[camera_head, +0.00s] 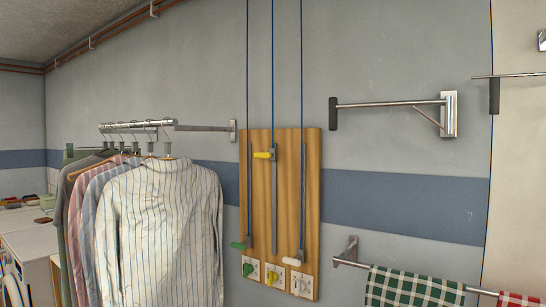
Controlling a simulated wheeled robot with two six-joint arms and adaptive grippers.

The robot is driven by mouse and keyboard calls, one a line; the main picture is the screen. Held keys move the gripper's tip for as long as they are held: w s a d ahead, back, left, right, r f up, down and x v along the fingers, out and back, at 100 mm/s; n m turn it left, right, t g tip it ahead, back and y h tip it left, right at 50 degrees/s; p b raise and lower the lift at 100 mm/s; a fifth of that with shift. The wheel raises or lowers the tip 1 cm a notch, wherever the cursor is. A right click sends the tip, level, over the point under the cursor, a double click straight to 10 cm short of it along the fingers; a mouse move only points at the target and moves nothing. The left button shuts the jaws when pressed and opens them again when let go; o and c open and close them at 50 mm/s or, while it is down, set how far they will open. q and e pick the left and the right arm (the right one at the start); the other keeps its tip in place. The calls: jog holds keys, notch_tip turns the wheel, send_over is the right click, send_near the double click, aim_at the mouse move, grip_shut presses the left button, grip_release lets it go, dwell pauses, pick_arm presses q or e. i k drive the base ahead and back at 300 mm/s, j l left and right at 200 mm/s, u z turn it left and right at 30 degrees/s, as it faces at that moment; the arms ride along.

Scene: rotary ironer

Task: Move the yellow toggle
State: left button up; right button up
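A wooden board (260,205) is fixed to the wall in the middle of the view, with three vertical slots and a blue cord above each. A yellow toggle (264,155) sticks out to the left near the top of the middle slot. A green one (239,245) and a white one (292,261) sit low at the left and right slots. Below, a small plate on the board carries another yellow piece (271,276), between plates with green and white pieces. I cannot tell the exact shape of these lower pieces. Neither of my grippers is in view.
Shirts (160,235) hang on a metal rail (138,126) left of the board. A bare metal wall arm (390,104) juts out at the upper right. A lower rail holds a green checked cloth (412,288). The space before the board looks clear.

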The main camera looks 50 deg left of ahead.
aim_at(267, 155)
jog(key=u, duration=1.75)
